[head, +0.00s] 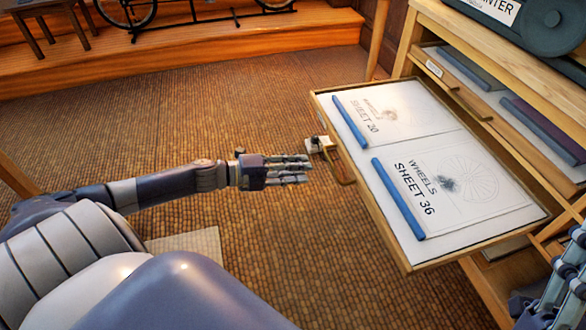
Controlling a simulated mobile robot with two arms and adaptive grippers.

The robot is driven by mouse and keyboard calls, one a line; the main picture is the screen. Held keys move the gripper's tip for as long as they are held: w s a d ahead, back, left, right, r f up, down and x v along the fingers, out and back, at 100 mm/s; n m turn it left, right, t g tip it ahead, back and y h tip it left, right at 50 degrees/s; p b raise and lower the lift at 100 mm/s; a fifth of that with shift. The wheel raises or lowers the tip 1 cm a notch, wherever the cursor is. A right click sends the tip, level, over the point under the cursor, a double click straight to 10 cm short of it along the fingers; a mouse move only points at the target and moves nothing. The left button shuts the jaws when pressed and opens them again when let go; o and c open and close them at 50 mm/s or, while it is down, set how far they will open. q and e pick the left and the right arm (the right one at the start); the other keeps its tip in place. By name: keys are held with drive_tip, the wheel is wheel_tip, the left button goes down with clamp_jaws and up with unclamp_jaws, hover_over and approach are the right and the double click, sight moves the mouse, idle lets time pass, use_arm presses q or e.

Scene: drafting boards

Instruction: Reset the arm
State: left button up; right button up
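My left arm reaches in from the left. Its gripper (304,168) points right over the floor, with its fingers apart and nothing seen between them. It is left of the open drawer (405,255) and does not appear to touch it. My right gripper (562,278) shows only in part at the lower right edge, beside the cabinet. The frame cuts it off, so its opening is unclear.
The pulled-out drawer holds Sheet 20 (395,108) and Sheet 36 (462,185), each with a blue strip at its left. A shallower drawer (452,88) above holds dark strips. Woven floor (200,115) lies free at left; a wooden step (200,48) stands behind.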

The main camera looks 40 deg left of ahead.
use_arm(q)
drive_tip(key=shift+s+a+r, duration=0.15)
drive_tip(key=shift+s+a, duration=0.15)
drive_tip(key=shift+s, duration=0.15)
idle(0.3)
